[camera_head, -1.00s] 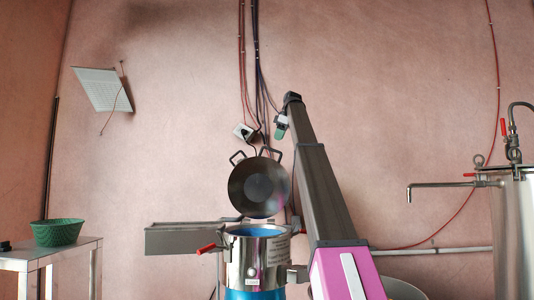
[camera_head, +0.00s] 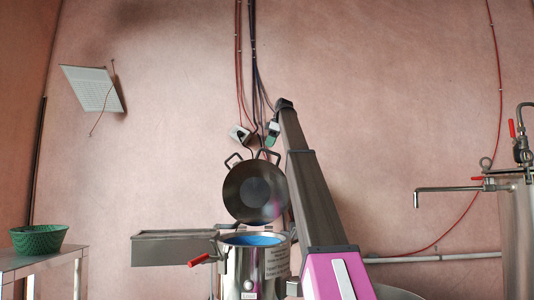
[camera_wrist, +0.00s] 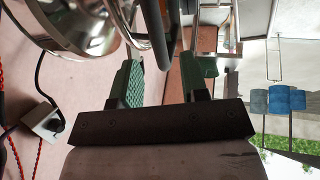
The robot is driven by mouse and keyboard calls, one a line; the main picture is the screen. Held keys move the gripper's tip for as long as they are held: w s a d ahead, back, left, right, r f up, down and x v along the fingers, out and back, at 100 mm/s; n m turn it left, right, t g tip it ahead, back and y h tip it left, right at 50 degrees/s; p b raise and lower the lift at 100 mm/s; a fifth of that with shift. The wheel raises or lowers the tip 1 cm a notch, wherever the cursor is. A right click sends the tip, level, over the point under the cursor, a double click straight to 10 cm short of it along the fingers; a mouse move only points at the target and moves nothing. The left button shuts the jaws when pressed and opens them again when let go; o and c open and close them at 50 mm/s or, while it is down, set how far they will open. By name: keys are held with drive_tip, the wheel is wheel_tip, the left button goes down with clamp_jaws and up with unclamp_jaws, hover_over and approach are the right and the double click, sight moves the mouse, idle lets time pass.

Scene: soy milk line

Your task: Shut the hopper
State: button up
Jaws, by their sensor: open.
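The hopper (camera_head: 250,271) is a steel drum with blue showing inside its open top. Its round dark lid (camera_head: 233,187) stands raised upright behind the opening, with two loop handles on its upper edge. My gripper (camera_head: 272,134) is above and slightly right of the lid, near the right-hand handle (camera_head: 269,155). In the wrist view my gripper (camera_wrist: 162,76) is open, its two green fingers apart. The shiny lid (camera_wrist: 55,25) fills the upper left there, and curved bars pass near the fingertips. I cannot tell whether they touch the fingers.
A steel trough (camera_head: 172,249) joins the hopper's left side, near a red-handled lever (camera_head: 201,259). A green basket (camera_head: 39,239) stands on a side table (camera_head: 45,260) at left. A steel tank (camera_head: 516,235) with a spout is at right. Cables hang on the wall behind.

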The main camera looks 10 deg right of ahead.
sight(267, 151)
drive_tip(key=shift+x, duration=2.35)
clamp_jaws()
